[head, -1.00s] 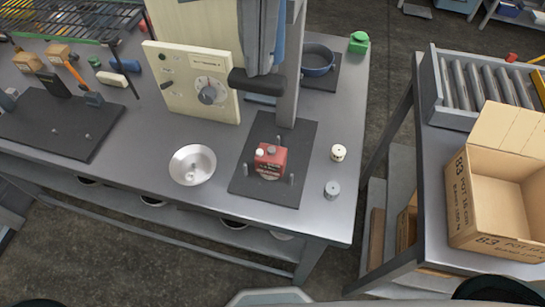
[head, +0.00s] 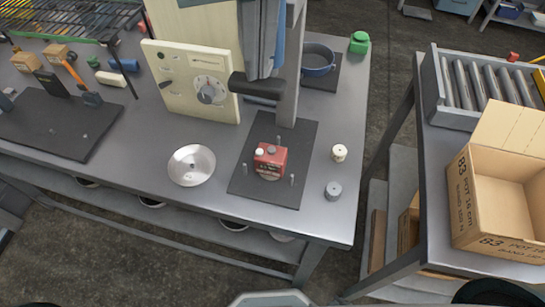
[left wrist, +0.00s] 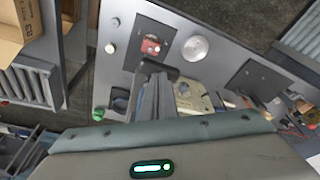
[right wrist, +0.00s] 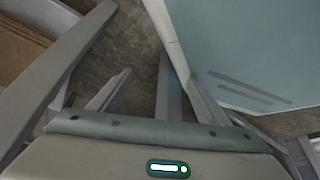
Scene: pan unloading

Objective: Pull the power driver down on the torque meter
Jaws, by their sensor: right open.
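The torque meter appears to be the small red box (head: 270,158) with a white knob, upright on a dark plate (head: 247,186) with short pegs. It also shows in the left wrist view (left wrist: 152,47). The power driver appears to be the unit on the grey column (head: 289,97), with a black bar (head: 258,87) above and behind the meter, apart from it. My left gripper (head: 262,72) points down at the bar; its fingers look close together, but their grip is unclear. My right gripper (right wrist: 157,85) is open and empty, away from the bench.
A cream dial panel (head: 195,92) stands left of the column. A metal bowl (head: 191,165) sits left of the plate. A white cap (head: 339,152) and a grey cylinder (head: 333,190) stand at its right. An open cardboard box (head: 470,205) rests on the side table.

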